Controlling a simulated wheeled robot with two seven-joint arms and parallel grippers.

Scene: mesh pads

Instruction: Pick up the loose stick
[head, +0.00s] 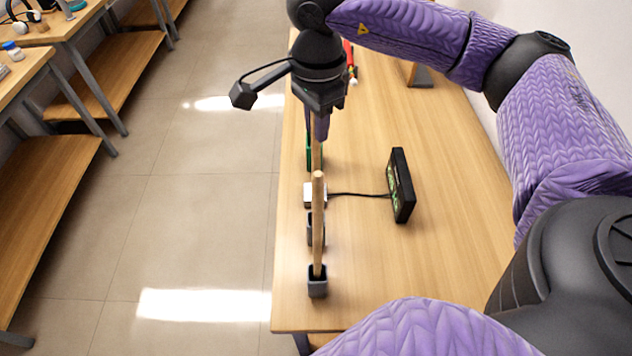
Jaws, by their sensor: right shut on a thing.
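A light wooden stick (318,215) stands upright, its lower end at a small dark grey holder (317,288) near the table's left front edge. My right gripper (317,127) points down beyond the top of this stick and appears apart from it. It is shut on a thin thing, seemingly the loose stick, which is mostly hidden behind the fingers and the wooden stick. My left gripper is out of view.
A second dark holder (311,232), a white block (309,196) and a green-edged object (314,156) line the table's left edge. A black display (401,186) with a cable stands to the right.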

